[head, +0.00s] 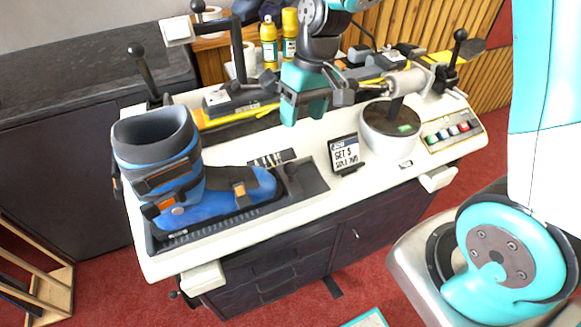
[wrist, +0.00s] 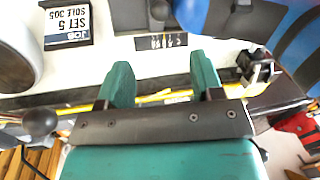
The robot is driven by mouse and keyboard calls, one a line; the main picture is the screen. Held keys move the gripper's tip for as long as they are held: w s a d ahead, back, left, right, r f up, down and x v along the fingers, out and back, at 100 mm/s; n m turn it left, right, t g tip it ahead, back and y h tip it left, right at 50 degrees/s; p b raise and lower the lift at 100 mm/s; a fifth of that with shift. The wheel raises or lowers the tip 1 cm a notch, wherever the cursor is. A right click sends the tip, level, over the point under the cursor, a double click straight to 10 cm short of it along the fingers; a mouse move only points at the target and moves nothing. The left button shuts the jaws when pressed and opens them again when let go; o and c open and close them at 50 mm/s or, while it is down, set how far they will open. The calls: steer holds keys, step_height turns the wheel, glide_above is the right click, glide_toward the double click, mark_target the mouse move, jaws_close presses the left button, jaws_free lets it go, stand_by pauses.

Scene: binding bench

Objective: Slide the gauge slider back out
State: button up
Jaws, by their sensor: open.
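A blue ski boot (head: 180,172) stands in a long dark gauge tray (head: 165,243) on the white bench top. A dark grey block, which looks like the gauge slider (head: 303,182), sits at the boot's toe, at the tray's right end. In the wrist view a grey knob (wrist: 158,10) shows at the top edge beside the blue toe; most of the slider is cut off there. My gripper (head: 304,112) is open and empty, above the back half of the bench. Its teal fingers also show in the wrist view (wrist: 160,75), apart, with bench top between them.
A black sign card (head: 345,153) and a round-based post (head: 390,130) stand right of the tray. A marked strip (head: 271,158) lies behind the tray. Yellow rails (head: 215,118) with lever-handled clamps run along the back. A button panel (head: 452,130) is at the right end.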

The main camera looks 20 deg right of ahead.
mark_target(292, 163)
steer(key=a+f, duration=0.1)
steer(key=f, duration=0.3)
steer(key=a+f, duration=0.1)
steer(key=f, duration=0.9)
steer(key=shift+s+a+f, duration=0.25)
steer(key=shift+s+a, duration=0.05)
steer(key=shift+a, duration=0.1)
